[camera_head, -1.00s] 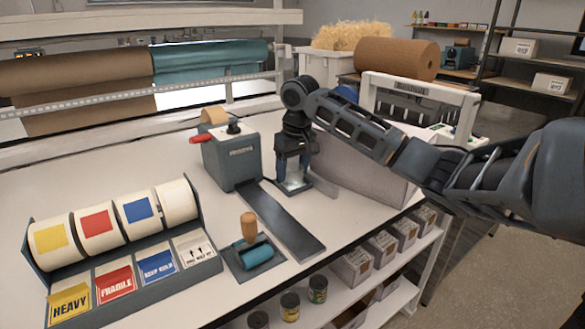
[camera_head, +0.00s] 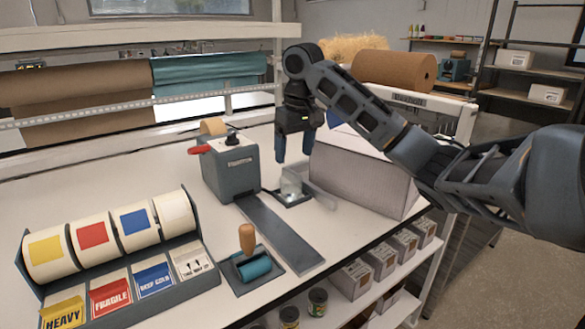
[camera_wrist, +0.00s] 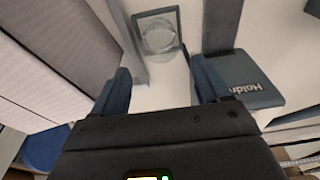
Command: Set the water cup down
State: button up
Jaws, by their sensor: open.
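The water cup (camera_head: 291,184) is a small clear cup standing upright on a small dark square base beside the grey tape dispenser. It also shows in the wrist view (camera_wrist: 158,38), seen from above, round and clear inside a dark square frame. My gripper (camera_head: 294,157) is open and empty, pointing down above the cup and apart from it. In the wrist view its two blue fingers (camera_wrist: 160,85) are spread wide, with the cup beyond the fingertips.
The grey dispenser (camera_head: 231,170) stands just left of the cup, its dark strip (camera_head: 280,233) running forward. A large pale box (camera_head: 365,175) stands close on the right. A label roll holder (camera_head: 110,245) and a roller pad (camera_head: 252,268) are nearer the front.

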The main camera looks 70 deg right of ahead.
jog(key=shift+s+a+r, duration=0.1)
jog(key=shift+r, duration=0.6)
jog(key=shift+s+a+r, duration=0.1)
jog(key=shift+r, duration=0.6)
